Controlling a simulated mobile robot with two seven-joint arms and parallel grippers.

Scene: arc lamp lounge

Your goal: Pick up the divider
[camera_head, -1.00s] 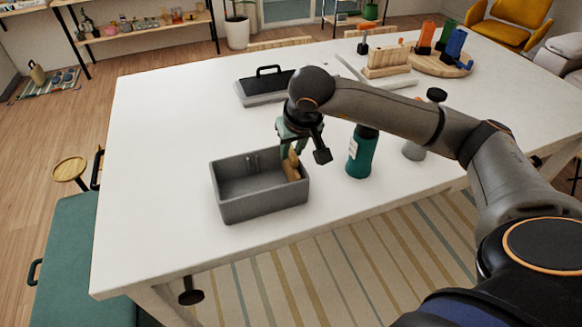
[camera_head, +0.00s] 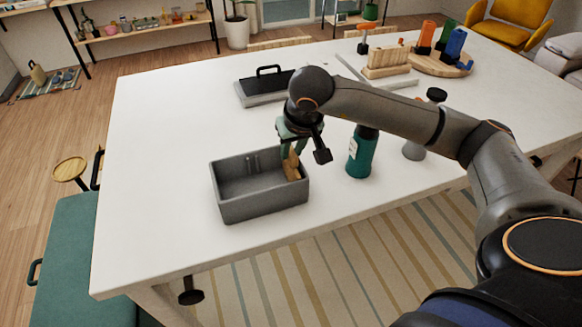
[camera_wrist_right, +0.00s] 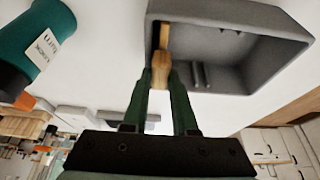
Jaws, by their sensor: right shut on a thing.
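The divider (camera_head: 291,164) is a light wooden piece standing at the right end of the grey box (camera_head: 262,206), partly inside it. In the right wrist view the divider (camera_wrist_right: 161,62) lies between the green fingers, beside the box wall (camera_wrist_right: 240,8). My right gripper (camera_head: 292,148) is above the right end of the box and shut on the divider's upper part. The fingers also show in the right wrist view (camera_wrist_right: 160,80). The divider's lower end is partly hidden by the box. My left gripper is in neither view.
A teal bottle (camera_head: 361,154) stands close to the right of the box, with a grey object (camera_head: 414,150) beyond it. A black-handled tray (camera_head: 266,86) and a wooden rack (camera_head: 387,62) stand farther back. The white table is clear to the left.

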